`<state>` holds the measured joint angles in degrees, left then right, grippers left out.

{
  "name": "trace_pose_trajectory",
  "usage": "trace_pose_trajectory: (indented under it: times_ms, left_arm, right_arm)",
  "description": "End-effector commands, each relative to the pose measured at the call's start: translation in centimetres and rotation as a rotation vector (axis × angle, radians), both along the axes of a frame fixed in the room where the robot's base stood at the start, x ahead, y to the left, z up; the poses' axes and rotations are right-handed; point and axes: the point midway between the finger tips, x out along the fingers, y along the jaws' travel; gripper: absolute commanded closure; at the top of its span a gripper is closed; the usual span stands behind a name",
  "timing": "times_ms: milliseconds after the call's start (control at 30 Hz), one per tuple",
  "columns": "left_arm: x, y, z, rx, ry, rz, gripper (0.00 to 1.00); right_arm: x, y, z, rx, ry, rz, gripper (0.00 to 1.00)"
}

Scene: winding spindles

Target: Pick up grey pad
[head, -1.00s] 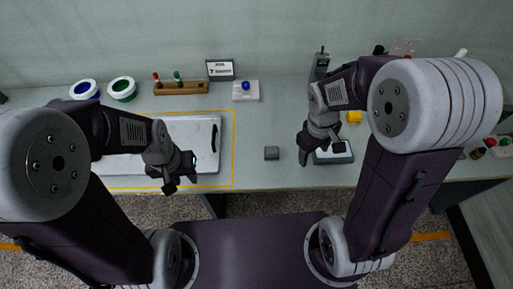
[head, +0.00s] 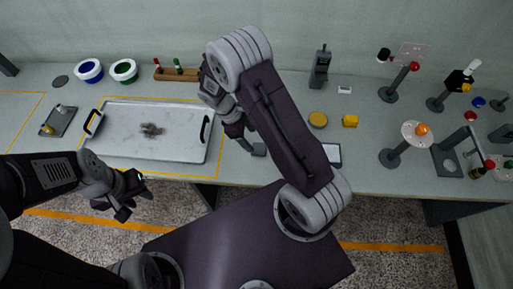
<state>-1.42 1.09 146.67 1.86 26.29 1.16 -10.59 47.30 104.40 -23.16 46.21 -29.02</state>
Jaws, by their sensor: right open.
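The grey pad (head: 259,149) is a small dark grey block on the table in the head view, right of the white tray. My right gripper (head: 246,144) is open at the pad's left side, with its fingers pointing down toward it. Part of the pad is hidden by the gripper and arm, and I cannot tell whether they touch. My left gripper (head: 130,196) hangs in front of the table's near edge, away from the pad. Its fingers are too small and dark to tell whether they are open or shut.
The white tray (head: 120,143) with black handles lies left of the pad. A dark-framed flat device (head: 332,154) lies right of it, partly behind my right arm. Several stands fill the right end.

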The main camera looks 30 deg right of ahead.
Motion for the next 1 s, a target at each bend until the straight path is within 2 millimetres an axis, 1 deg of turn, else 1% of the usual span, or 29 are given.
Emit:
trace_pose_trajectory:
  times_ms: [100,200,400,533,633,733,900,933,967,1000]
  left_arm:
    - [0.0,0.0,0.4,0.0,0.0,0.0,0.65]
    - [0.0,0.0,0.6,0.0,0.0,0.0,0.65]
    - [0.0,0.0,0.9,0.0,0.0,0.0,0.65]
    - [0.0,0.0,1.7,0.0,0.0,0.0,0.65]
    - [0.0,0.0,1.7,0.0,0.0,0.0,0.65]
    - [0.0,0.0,1.7,0.0,0.0,0.0,0.65]
    - [0.0,0.0,1.7,0.0,0.0,0.0,0.65]
    - [0.0,0.0,1.7,0.0,0.0,0.0,0.65]
    - [0.0,0.0,1.7,0.0,0.0,0.0,0.65]
    - [0.0,0.0,1.7,0.0,0.0,0.0,0.65]
  right_arm:
    - [-0.6,-0.7,-1.7,0.0,0.007,-0.002,0.34]
    - [-0.8,-1.1,-2.9,0.0,0.005,-0.003,0.34]
    - [-0.9,-1.5,-3.8,0.0,0.004,-0.002,0.34]
    - [-1.3,-2.5,-5.9,0.0,0.006,-0.003,0.34]
    - [-1.5,-3.0,-7.4,0.0,0.004,-0.003,0.34]
    - [-1.6,-3.2,-8.0,0.0,0.002,-0.002,0.34]
    - [-1.5,-3.2,-8.0,0.0,0.0,-0.002,0.34]
    - [-1.5,-3.2,-8.0,0.0,0.0,-0.002,0.39]
    - [-1.5,-3.2,-8.0,0.0,0.0,-0.002,0.48]
    - [-1.5,-3.2,-8.0,0.0,0.0,-0.002,0.59]
